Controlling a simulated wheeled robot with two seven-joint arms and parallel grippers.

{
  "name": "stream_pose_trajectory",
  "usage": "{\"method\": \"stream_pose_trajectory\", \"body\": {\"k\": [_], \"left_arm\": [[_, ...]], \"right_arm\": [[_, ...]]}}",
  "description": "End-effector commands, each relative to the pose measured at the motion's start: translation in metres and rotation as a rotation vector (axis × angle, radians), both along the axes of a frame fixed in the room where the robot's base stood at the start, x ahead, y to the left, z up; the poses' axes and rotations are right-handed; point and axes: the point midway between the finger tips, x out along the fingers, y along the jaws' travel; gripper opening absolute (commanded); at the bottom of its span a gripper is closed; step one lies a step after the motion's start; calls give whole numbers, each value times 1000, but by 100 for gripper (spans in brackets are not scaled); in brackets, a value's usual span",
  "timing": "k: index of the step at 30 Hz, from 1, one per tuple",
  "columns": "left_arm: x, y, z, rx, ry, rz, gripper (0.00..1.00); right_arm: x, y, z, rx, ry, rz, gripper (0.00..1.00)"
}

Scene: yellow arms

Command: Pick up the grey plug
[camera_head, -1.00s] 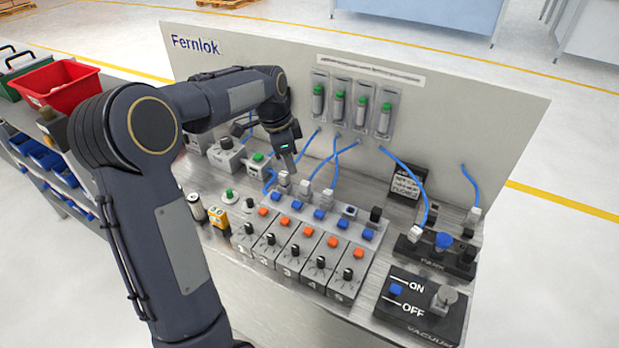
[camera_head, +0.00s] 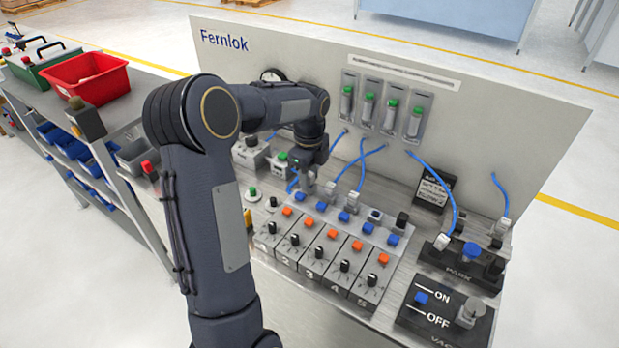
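Several light grey plugs on blue cables stand in the panel. Three are in a row of sockets behind the blue buttons: a left one (camera_head: 309,186), mostly covered by my gripper, a middle one (camera_head: 331,190) and a right one (camera_head: 352,202). Two more are at the right, one on the black block (camera_head: 442,241) and one behind it (camera_head: 502,226). My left gripper (camera_head: 306,176) points down at the left plug of the row. Its fingers are too small and dark to tell whether they are open or touch the plug. My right gripper is not in view.
The upright Fernlok board (camera_head: 250,62) stands close behind the sockets. Numbered modules with black knobs (camera_head: 319,258) stand in front, and a black ON/OFF box (camera_head: 445,312) is at the right. A shelf with a red bin (camera_head: 92,78) stands left.

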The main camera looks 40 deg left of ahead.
Motion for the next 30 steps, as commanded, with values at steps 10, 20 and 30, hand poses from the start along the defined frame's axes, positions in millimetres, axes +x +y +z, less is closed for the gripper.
{"method": "stream_pose_trajectory", "body": {"k": [10,20,30], "left_arm": [[0,0,-3,0,-1,0,20],[0,0,-2,0,-1,0,0],[1,0,19,1,-4,0,0]], "right_arm": [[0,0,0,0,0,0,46],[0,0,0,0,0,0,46],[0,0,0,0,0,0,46]]}}
